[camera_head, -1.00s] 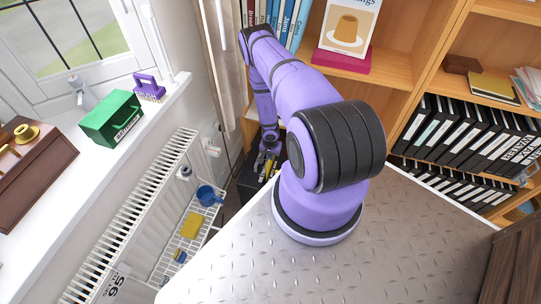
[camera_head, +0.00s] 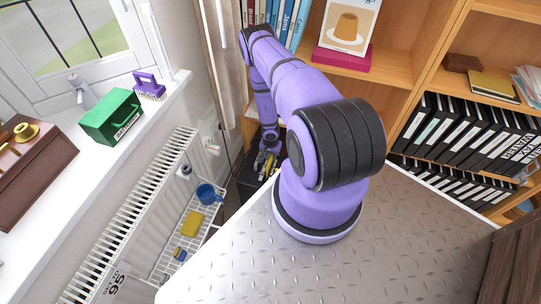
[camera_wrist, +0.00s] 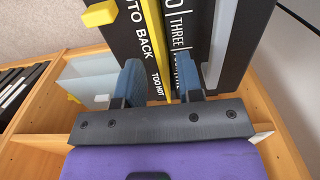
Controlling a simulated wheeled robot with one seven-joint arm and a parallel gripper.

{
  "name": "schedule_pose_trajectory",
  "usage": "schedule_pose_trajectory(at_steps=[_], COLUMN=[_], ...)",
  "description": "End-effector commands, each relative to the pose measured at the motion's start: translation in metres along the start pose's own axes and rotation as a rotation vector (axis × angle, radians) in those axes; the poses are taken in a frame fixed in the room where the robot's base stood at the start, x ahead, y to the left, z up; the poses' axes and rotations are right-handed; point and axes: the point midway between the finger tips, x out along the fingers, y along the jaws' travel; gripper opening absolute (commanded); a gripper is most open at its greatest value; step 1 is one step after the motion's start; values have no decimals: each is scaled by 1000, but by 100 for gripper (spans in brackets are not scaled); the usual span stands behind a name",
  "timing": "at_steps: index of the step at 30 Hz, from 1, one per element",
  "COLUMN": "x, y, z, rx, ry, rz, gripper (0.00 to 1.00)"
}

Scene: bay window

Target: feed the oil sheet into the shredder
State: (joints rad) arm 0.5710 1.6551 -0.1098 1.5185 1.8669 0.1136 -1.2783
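A black machine, which I take to be the shredder, (camera_head: 246,178) stands low in the corner beyond the metal table. In the wrist view its black top (camera_wrist: 150,50) fills the upper middle, with white lettering including "BACK", "TOO HOT" and "THREE". My gripper (camera_wrist: 160,82) is open over it, its two blue-padded fingers apart. A narrow yellow strip (camera_wrist: 160,50) shows between the fingers; I cannot tell whether it is the oil sheet edge or part of the machine. No contact with it is visible. In the head view my gripper (camera_head: 267,158) is small and partly hidden.
A radiator (camera_head: 130,220) and a wire rack (camera_head: 172,258) with a blue mug (camera_head: 206,194) and yellow sponge (camera_head: 192,223) lie left. A bookcase (camera_head: 405,70) with black binders stands behind. A green box (camera_head: 112,117) is on the sill.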

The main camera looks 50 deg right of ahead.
Motion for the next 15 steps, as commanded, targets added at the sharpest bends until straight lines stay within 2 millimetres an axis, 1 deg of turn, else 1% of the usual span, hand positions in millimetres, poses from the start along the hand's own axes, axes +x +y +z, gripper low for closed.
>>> schedule_pose_trajectory(at_steps=[5, 15], x=[-4, -33], y=[0, 0], z=[0, 0], rx=[-2, -2], ry=[1, 0], rz=[1, 0], gripper=[34, 34])
